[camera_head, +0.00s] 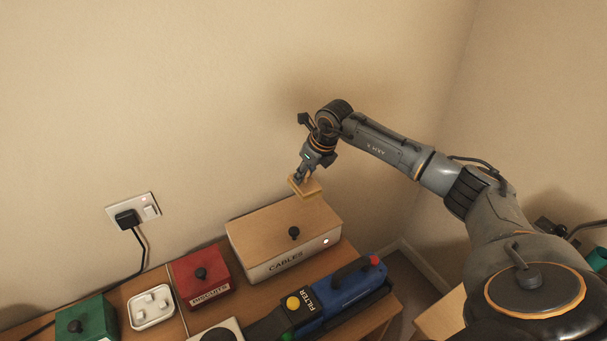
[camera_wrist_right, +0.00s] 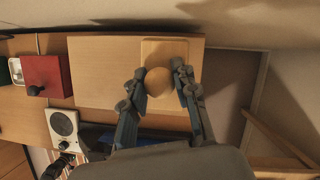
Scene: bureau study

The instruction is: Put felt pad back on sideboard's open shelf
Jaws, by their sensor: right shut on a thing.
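My right gripper (camera_head: 304,176) is shut on a flat tan block with a round knob, which I take to be the felt pad (camera_head: 307,189). It holds the pad above the back right of the wooden cables box, near the wall. In the right wrist view, the two fingers (camera_wrist_right: 159,80) pinch the pad's knob, and the pad's flat top (camera_wrist_right: 165,48) shows beyond them. The sideboard's wooden top (camera_head: 365,327) lies below. I cannot make out its open shelf in either view. My left gripper is out of view.
The cables box (camera_head: 272,224) has a black knob. A blue filter tool (camera_head: 345,296), red box (camera_head: 203,275), white tray (camera_head: 151,306) and green box (camera_head: 86,318) crowd the top. A plugged socket (camera_head: 133,210) is on the wall. The air around the pad is clear.

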